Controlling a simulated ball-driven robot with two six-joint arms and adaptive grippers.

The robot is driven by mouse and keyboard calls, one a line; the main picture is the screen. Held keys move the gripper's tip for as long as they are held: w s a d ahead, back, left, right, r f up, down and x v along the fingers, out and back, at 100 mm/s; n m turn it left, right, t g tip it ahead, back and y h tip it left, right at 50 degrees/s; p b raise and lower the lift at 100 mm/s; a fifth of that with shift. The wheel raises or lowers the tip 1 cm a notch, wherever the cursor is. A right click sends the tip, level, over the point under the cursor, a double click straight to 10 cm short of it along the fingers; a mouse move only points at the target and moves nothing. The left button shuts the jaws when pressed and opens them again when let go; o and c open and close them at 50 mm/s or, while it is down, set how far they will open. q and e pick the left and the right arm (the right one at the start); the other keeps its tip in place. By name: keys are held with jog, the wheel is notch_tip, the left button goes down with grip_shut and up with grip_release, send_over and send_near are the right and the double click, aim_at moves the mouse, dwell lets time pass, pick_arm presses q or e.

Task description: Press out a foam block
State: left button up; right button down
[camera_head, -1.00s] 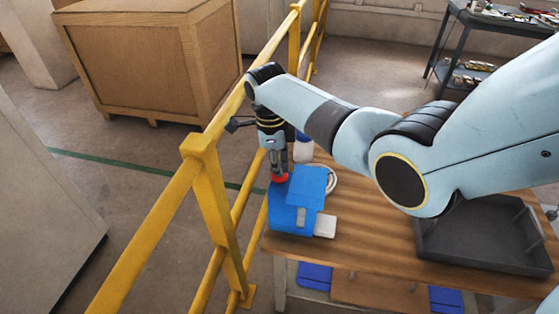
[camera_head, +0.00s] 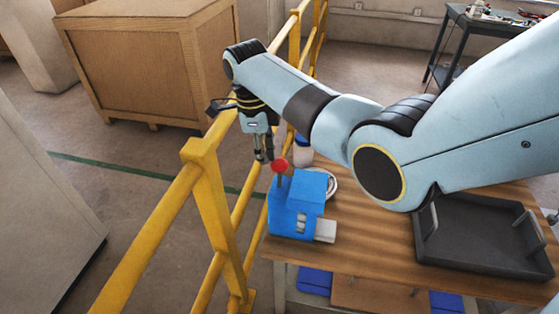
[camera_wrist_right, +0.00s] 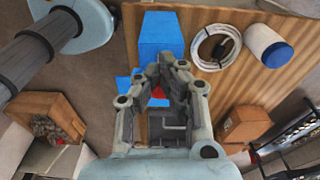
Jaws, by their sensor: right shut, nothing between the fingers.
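A blue press (camera_head: 290,215) stands at the left end of the wooden table; it also shows in the right wrist view (camera_wrist_right: 162,35). Its red knob (camera_head: 280,165) stands raised on a short stem. In the right wrist view the red knob (camera_wrist_right: 160,93) is partly hidden behind the fingers. A small grey piece (camera_head: 301,223) shows in the front face, and a pale block (camera_head: 325,231) sits at the lower right front; I cannot tell which is foam. My right gripper (camera_head: 264,158) is shut and empty, just left of and slightly above the knob. My left gripper is out of view.
A yellow railing (camera_head: 205,190) runs close along the left of the table. A dark tray (camera_head: 480,235) lies on the right of the tabletop. A white cable coil (camera_wrist_right: 208,62) and a white container with a blue cap (camera_wrist_right: 262,38) are beside the press.

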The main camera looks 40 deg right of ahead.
notch_tip(320, 180, up, 8)
jog(key=shift+w+a, duration=0.35)
dwell(1.2)
